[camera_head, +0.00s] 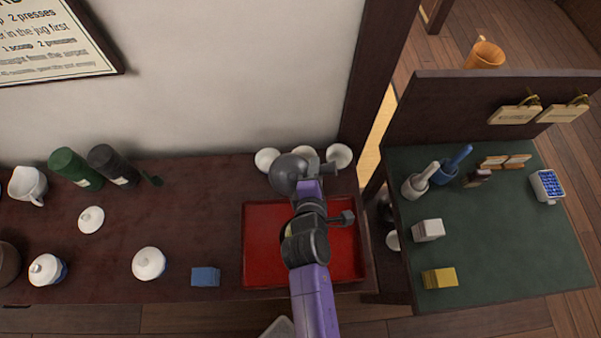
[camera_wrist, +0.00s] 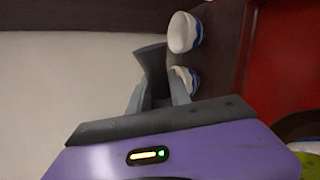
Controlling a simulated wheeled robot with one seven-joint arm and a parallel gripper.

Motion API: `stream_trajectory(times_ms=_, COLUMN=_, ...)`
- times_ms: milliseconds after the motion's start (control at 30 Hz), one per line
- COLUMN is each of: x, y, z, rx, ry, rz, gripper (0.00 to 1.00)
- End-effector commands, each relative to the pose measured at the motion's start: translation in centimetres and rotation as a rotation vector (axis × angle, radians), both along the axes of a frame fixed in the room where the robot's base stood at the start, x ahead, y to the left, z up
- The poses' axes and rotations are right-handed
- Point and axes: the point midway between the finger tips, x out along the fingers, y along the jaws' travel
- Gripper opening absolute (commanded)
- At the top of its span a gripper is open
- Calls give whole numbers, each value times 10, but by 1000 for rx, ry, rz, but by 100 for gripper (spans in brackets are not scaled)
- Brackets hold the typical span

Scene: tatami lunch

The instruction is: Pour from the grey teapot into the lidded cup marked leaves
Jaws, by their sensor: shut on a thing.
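The grey teapot (camera_head: 288,173) is a dark round shape at the back of the counter, above the red tray's back edge. My gripper (camera_head: 307,184) is beside it on the right. In the wrist view my gripper (camera_wrist: 157,92) is shut on a flat dark piece, seemingly the teapot's handle (camera_wrist: 152,65); the teapot's body is not clear there. Two lidded cups, white with blue sides, stand on the counter: one in the left middle (camera_head: 148,263) and one at far left (camera_head: 46,270). I cannot read their marks, so I cannot tell which has leaves.
White cups (camera_head: 339,155) (camera_head: 266,160) stand around the teapot. The red tray (camera_head: 262,225) lies under my arm. A loose white lid (camera_head: 90,220), a blue block (camera_head: 205,276), a green canister (camera_head: 75,168), a black canister (camera_head: 112,165) and a white jug (camera_head: 28,185) are left.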

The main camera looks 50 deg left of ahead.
Motion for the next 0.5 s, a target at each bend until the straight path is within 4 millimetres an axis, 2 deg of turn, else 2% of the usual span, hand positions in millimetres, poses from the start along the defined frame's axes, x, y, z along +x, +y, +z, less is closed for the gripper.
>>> stream_trajectory(times_ms=33, x=5, y=5, z=7, rx=-24, ry=16, rz=-1, gripper=0)
stream_trajectory(times_ms=167, x=5, y=7, z=-5, rx=-52, ry=35, rz=1, gripper=0)
stream_trajectory(times_ms=500, x=13, y=16, z=-10, rx=-139, ry=92, rz=0, gripper=0)
